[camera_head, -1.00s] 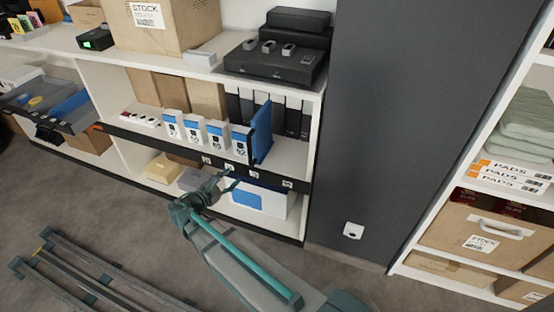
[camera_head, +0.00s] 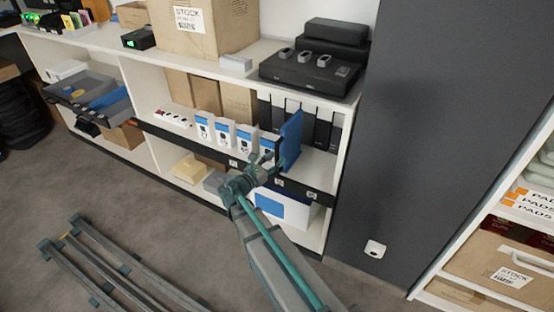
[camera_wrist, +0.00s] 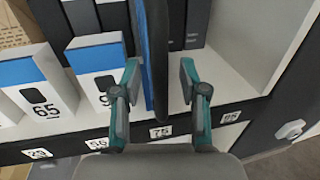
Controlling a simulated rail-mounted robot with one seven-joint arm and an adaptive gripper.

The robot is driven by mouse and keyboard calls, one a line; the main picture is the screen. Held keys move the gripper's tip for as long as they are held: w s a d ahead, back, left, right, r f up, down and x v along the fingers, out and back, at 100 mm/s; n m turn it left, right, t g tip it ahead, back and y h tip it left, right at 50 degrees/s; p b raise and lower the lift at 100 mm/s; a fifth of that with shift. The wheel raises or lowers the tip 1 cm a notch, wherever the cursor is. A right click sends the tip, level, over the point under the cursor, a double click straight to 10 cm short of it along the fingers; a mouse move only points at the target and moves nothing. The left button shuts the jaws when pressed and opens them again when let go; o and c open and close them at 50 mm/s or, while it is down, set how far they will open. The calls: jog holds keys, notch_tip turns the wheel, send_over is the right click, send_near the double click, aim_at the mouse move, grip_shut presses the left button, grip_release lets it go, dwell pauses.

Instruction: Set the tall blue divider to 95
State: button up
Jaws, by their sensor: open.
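The tall blue divider (camera_head: 291,136) stands upright on the middle shelf, right of the blue-and-white boxes. In the wrist view the divider (camera_wrist: 156,50) runs between my two fingers, its dark front edge toward me. It stands above the rail label 75 (camera_wrist: 160,131). My gripper (camera_wrist: 158,78) is open, one finger on each side of the divider with a gap on the right; contact on the left is unclear. In the head view my gripper (camera_head: 272,162) is at the shelf front. The label at the right (camera_wrist: 230,117), apparently 95, is partly blurred.
Blue-and-white boxes (camera_wrist: 38,85) stand close on the divider's left. Dark binders (camera_head: 322,125) stand behind it. The shelf floor (camera_wrist: 235,75) right of the divider is bare up to the white side wall. A black label rail (camera_head: 210,150) runs along the front.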

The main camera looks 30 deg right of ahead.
jog(key=shift+x, duration=0.8)
grip_shut()
